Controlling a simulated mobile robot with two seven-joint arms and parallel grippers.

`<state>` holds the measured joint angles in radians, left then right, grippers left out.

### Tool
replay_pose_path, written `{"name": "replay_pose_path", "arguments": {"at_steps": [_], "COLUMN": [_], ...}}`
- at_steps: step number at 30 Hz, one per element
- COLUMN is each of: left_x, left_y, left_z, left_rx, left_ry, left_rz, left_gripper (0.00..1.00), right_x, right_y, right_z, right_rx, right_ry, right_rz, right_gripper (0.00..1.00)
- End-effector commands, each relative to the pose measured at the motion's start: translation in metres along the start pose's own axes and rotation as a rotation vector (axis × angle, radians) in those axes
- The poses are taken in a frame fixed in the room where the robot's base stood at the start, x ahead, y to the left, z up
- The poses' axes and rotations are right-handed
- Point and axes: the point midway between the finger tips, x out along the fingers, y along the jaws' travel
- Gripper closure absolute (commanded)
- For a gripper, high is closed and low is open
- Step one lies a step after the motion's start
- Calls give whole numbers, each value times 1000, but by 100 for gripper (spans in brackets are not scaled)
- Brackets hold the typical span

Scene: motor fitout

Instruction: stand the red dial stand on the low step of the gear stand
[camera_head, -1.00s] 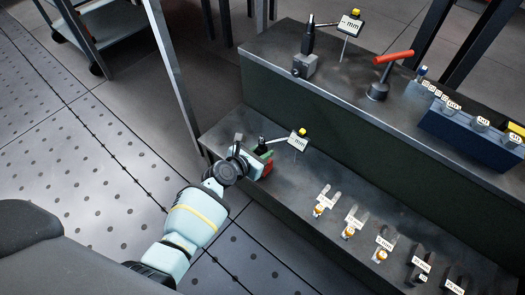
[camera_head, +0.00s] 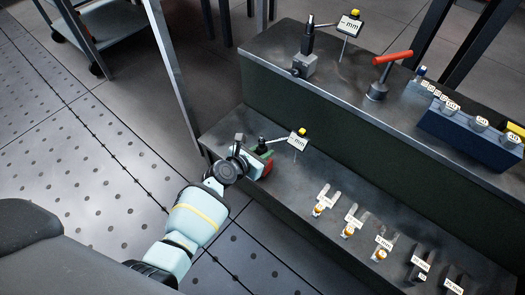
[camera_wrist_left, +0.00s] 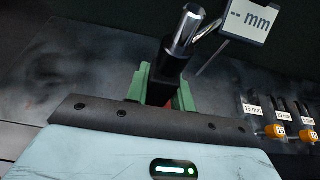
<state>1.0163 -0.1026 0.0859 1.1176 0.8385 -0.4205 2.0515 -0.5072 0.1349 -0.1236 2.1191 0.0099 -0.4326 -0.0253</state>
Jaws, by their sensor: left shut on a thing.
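The red dial stand (camera_head: 267,169) is at the left end of the low step (camera_head: 304,170) of the gear stand. Its post and side arm carry a white "mm" card (camera_head: 297,141) with a yellow top. My left gripper (camera_head: 259,162) is shut on the stand at its base. In the left wrist view, green fingers (camera_wrist_left: 160,92) flank the dark block under the silver post (camera_wrist_left: 187,30), with a little red showing between them. The stand looks upright; the fingers hide most of its base, so I cannot tell whether it touches the step. My right gripper is out of view.
The upper step (camera_head: 345,88) holds a grey dial stand (camera_head: 304,66), a red-handled tool (camera_head: 378,90) and a blue block (camera_head: 468,135) with labelled pieces. Several labelled pieces and slots (camera_head: 350,226) line the low step to the right. The step is bare between them and the red stand.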

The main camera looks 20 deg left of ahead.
Motion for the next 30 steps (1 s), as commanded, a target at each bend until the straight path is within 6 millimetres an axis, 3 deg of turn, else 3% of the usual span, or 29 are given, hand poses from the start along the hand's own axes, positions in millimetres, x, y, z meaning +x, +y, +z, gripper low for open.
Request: {"name": "replay_pose_path", "arguments": {"at_steps": [24,25,30], "left_x": [4,4,4], "left_y": [1,1,0], "left_z": [-3,-3,-4], "left_rx": [2,2,1], "left_ry": [-7,-7,-4], "left_rz": [2,2,1], "left_gripper": [100,72,51], "right_x": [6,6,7], "right_y": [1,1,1], "right_z": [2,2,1], "right_rx": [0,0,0], "right_ry": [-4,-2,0], "right_rz": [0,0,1], "right_gripper": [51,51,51]}}
